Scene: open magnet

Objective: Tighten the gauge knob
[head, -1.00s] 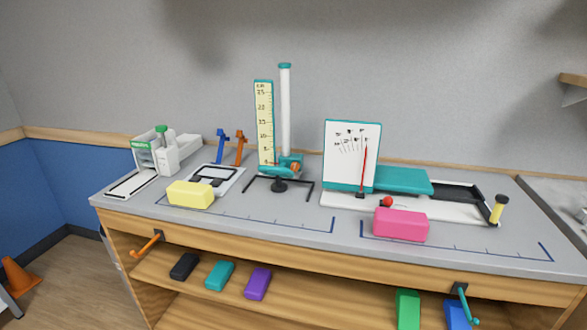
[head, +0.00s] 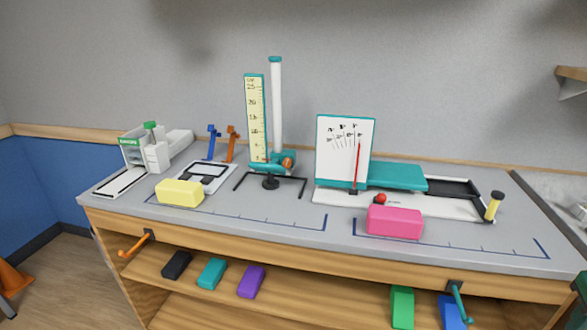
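A height gauge stands on the bench, with a yellow scale (head: 257,118) and a white post (head: 276,105) with a teal cap. A round orange-brown knob (head: 287,164) sits on the teal clamp (head: 270,160) low on the post. To its right is a white dial panel (head: 344,147) with a red needle, standing on a white base. A small red ball knob (head: 381,199) is at the front of that base. I cannot tell from the picture whether either knob is loose. My gripper is not in view.
A yellow block (head: 179,193) and a pink block (head: 394,220) lie near the bench's (head: 255,218) front edge. An orange hook (head: 137,243) and a teal hook (head: 457,300) stick out from the front. Several coloured blocks lie on the shelf below. Bare bench shows between the yellow and pink blocks.

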